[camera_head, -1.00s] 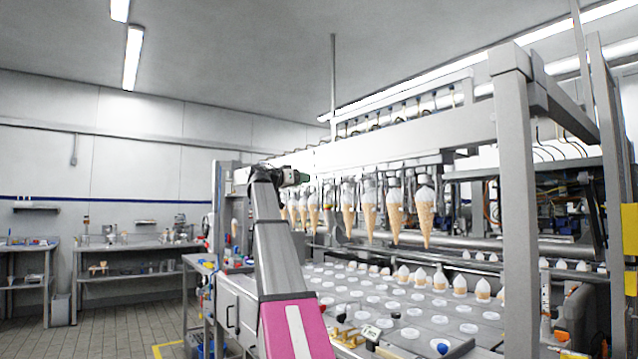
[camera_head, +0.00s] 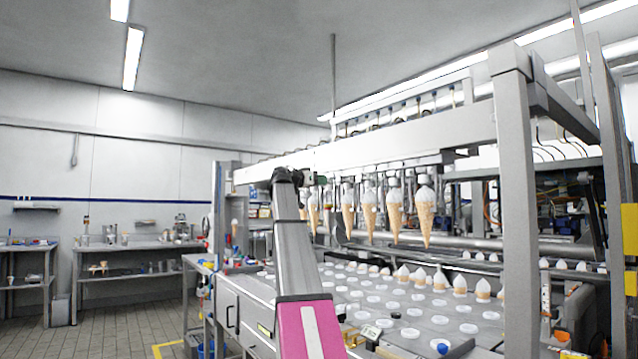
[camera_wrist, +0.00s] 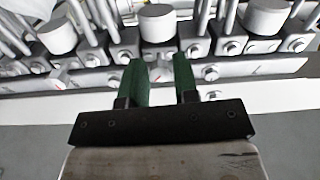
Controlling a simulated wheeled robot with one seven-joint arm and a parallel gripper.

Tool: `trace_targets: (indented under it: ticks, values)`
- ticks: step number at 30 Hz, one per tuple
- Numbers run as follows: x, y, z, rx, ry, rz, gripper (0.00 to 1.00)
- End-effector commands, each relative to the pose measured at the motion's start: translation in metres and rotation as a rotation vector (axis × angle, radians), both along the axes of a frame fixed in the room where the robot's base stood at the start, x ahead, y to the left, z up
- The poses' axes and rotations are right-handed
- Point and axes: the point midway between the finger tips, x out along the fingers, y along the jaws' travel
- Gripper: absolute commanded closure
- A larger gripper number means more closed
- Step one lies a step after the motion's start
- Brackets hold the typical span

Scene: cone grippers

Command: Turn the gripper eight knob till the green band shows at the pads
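Several round grey knobs stand in a row on a metal bar in the wrist view: a left knob (camera_wrist: 57,36), a middle knob (camera_wrist: 157,22) and a right knob (camera_wrist: 265,18). I cannot tell which is gripper eight's. My gripper (camera_wrist: 160,65) has two green fingers with a clear gap between them and nothing in it. Its tips point at the middle knob and look just short of it. Small red marks show on the bar. I see no green band at any pads. In the head view the cone grippers hold a row of cones (camera_head: 425,218), and my arm reaches toward the row's far end.
The machine's grey frame post (camera_head: 517,200) stands at the right. Side benches (camera_head: 130,247) line the back wall. The tiled floor (camera_head: 120,330) at left is clear.

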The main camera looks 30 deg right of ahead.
Motion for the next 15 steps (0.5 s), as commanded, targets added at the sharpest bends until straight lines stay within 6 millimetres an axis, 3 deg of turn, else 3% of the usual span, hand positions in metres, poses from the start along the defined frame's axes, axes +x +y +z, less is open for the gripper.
trace_targets:
  ticks: [1,2,3,9,15]
  values:
    - [0.0,0.0001,-0.0001,0.0,0.0,0.0,0.88]
    - [0.0,0.0001,-0.0001,0.0,0.0,0.0,0.98]
    - [0.0,0.0001,-0.0001,0.0,0.0,0.0,1.0]
    - [-0.0001,0.0002,-0.0001,-0.003,0.026,0.0,1.0]
    - [-0.0002,0.0002,0.0,-0.025,0.176,0.0,1.0]
